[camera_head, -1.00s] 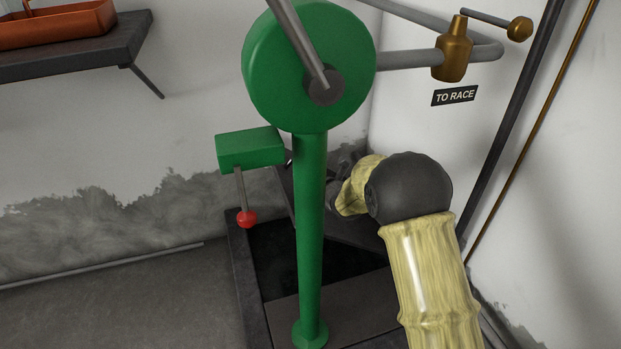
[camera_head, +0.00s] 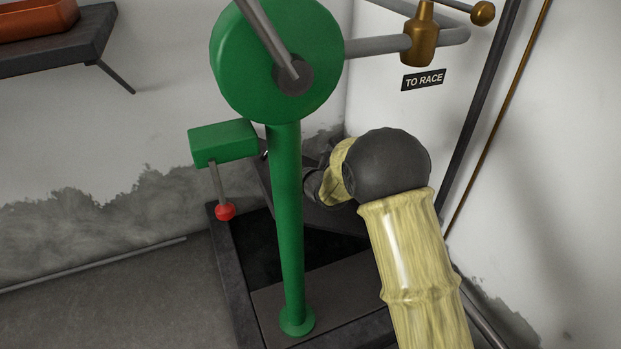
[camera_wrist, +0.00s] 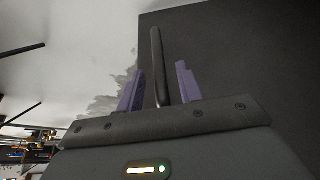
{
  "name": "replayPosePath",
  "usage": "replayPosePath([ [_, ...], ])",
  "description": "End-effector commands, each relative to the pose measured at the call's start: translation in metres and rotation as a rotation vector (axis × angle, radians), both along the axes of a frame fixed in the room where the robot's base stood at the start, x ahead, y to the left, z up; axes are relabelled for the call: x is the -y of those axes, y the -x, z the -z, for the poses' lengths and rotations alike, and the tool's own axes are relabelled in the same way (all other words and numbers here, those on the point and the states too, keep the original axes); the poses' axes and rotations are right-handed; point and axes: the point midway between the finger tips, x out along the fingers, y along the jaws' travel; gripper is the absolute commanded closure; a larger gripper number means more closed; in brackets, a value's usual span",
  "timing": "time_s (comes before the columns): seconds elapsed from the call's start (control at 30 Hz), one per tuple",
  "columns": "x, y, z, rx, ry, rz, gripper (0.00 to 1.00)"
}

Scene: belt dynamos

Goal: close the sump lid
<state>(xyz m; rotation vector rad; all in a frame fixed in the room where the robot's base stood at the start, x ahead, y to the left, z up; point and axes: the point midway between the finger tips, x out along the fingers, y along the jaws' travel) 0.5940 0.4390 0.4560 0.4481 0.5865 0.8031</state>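The sump lid (camera_head: 325,217) is a dark slab, tilted up at the back of the sump behind the green post. The sump (camera_head: 222,262) is a dark-rimmed floor pit with its opening showing black. My gripper (camera_wrist: 161,70) has two purple fingers standing apart. A thin dark bar (camera_wrist: 156,50) stands between them with gaps on both sides; it looks like a handle. A large dark panel, apparently the lid (camera_wrist: 235,60), fills the right of the wrist view. In the head view my wrist is beside the lid, and the fingertips are hidden.
A green box (camera_head: 222,143) with a red-knobbed lever (camera_head: 225,212) hangs left. A brass valve (camera_head: 419,40) and pipes are on the right wall. Floor at left is clear.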

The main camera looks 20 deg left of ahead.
Motion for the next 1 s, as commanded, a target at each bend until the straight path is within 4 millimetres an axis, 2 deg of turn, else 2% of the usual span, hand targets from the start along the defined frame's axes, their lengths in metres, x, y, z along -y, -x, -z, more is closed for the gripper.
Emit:
replayPosePath([
  [0.1,0.017,0.011,-0.011,-0.002,0.0,0.002,0.64],
  [0.7,0.104,0.072,-0.044,-0.004,0.002,0.003,0.64],
  [0.83,0.115,0.08,-0.047,-0.002,0.002,0.002,0.64],
  [1.0,0.119,0.083,-0.047,-0.002,0.001,0.001,0.64],
])
